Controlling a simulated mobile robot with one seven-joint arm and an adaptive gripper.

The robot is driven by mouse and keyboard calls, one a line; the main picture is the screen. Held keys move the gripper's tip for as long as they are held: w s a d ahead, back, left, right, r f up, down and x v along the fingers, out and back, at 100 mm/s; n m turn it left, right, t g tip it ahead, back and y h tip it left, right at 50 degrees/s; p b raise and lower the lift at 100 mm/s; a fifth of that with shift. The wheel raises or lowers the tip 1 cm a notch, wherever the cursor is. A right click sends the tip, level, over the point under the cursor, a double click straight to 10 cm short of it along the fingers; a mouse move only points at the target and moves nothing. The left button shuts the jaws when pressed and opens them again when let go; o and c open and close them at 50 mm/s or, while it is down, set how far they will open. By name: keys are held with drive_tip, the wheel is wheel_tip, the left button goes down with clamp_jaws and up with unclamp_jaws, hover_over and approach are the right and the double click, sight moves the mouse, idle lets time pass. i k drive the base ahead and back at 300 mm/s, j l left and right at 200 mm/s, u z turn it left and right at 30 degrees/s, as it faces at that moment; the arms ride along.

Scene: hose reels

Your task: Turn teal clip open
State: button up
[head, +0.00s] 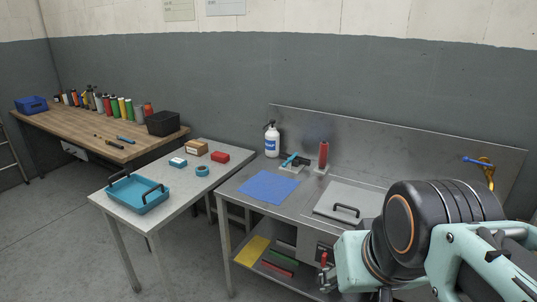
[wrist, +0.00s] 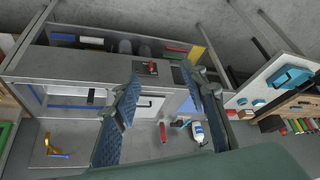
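The teal clip (head: 290,159) is a small teal lever on a pale block at the back of the metal workbench (head: 237,190), between a white spray bottle and a red cylinder. A dark part lies beside it. It shows small in the wrist view (wrist: 180,122), beyond my fingers; its exact position is too small to tell. My gripper (wrist: 160,76) is open and empty, its two blue-padded fingers wide apart above the bench. In the head view my arm covers the bench's right side and the fingers are hidden.
The white bottle (head: 271,140) and red cylinder (head: 323,156) stand close on either side of the clip. A grey lid with a black handle (head: 345,210) and a blue mat (head: 268,187) lie in front. A yellow hook with a blue bar (head: 487,170) is at right.

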sight(290, 159)
drive_tip(key=i+j+z, duration=0.2)
drive_tip(key=i+j, duration=0.3)
drive_tip(key=i, duration=0.25)
drive_tip(key=i+j+z, duration=0.25)
drive_tip(key=i+j, duration=0.4)
drive_tip(key=i, duration=0.1)
